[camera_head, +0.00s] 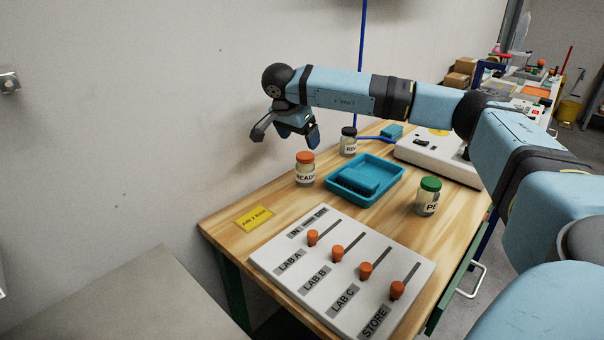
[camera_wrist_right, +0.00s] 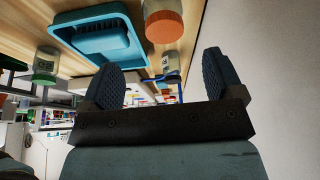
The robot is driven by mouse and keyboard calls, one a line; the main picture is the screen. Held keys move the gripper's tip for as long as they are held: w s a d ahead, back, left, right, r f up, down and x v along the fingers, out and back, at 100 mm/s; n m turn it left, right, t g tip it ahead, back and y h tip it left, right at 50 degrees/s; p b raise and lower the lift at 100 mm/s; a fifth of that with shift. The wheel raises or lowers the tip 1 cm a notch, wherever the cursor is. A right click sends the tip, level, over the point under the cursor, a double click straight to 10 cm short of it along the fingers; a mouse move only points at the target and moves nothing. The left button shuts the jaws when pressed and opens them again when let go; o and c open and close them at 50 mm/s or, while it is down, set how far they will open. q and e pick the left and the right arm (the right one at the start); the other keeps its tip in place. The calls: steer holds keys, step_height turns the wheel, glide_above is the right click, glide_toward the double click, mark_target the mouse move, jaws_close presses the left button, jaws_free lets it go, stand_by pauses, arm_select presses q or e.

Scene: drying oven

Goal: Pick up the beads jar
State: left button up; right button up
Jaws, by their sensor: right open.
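The beads jar (camera_head: 305,175) is a clear jar with an orange lid and a label reading "BEADS". It stands upright on the wooden table, left of the blue tray. Its orange lid also shows at the top of the right wrist view (camera_wrist_right: 164,28). My right gripper (camera_head: 287,135) is open and empty, above and slightly left of the jar in the head view, apart from it. Its two dark fingers also show in the right wrist view (camera_wrist_right: 160,68), with the jar beyond their tips. My left gripper is not in view.
A blue tray (camera_head: 393,183), a dark-lidded jar (camera_head: 348,146) and a green-lidded jar (camera_head: 427,203) stand near the beads jar. A white slider panel (camera_head: 272,256) fills the front; a yellow note (camera_head: 254,219) lies left. A white device (camera_head: 420,152) stands behind. The wall is close at left.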

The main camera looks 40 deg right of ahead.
mark_target(304, 156)
steer(key=x, duration=0.3)
steer(key=b+x, duration=0.1)
steer(key=x, duration=0.5)
steer(key=shift+w+f+b, duration=0.15)
steer(key=shift+w+b, duration=0.1)
steer(key=shift+b, duration=0.05)
steer(key=shift+a, duration=0.1)
steer(key=c, duration=1)
